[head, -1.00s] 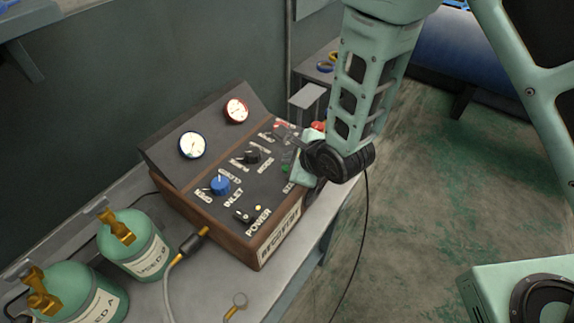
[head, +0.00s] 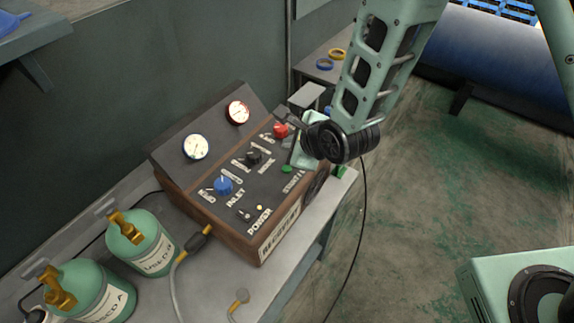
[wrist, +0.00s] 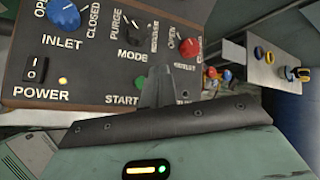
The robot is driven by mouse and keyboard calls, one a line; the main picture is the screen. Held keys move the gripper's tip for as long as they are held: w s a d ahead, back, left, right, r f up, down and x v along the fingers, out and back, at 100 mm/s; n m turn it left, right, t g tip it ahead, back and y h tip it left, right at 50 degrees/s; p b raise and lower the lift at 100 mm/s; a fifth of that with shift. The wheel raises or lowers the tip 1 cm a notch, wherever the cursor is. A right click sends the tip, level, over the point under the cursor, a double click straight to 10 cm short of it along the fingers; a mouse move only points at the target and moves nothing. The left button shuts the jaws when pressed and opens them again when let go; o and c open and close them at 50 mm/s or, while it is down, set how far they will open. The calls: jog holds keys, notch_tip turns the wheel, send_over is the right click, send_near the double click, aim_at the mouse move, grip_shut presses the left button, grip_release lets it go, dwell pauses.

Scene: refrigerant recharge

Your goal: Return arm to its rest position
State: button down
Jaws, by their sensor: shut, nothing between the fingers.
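My arm reaches in from the top right of the head view. My gripper (head: 288,120) is over the right end of the recovery machine's sloped panel, near the red outlet knob (head: 280,130). In the wrist view, my gripper's dark fingers (wrist: 158,88) are together and empty, in front of the panel (wrist: 85,65). The green start button (head: 286,169) shows below the gripper in the head view. I cannot tell the exact gap between the fingers and the panel.
The machine (head: 205,215) stands on a grey bench (head: 205,291) against the wall. Two green tanks (head: 140,243) (head: 90,291) and a hose (head: 175,272) are at the left. Tape rings (head: 325,64) lie on a shelf behind. Open floor (head: 455,190) is at the right.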

dwell(0.3)
jog(key=s+d+r+n+g+h+b, duration=0.2)
jog(key=s+d+n+b, duration=0.3)
jog(key=s+n, duration=0.6)
jog(key=s+d+r+n+g+h+b, duration=0.2)
jog(key=s+d+n+g+b, duration=0.3)
jog(key=s+n, duration=0.7)
jog(key=d+r+n, duration=0.1)
jog(key=n, duration=0.4)
jog(key=shift+s+r+g+h, duration=0.15)
jog(key=shift+r+g+h, duration=0.15)
jog(key=shift+r, duration=0.05)
dwell(0.4)
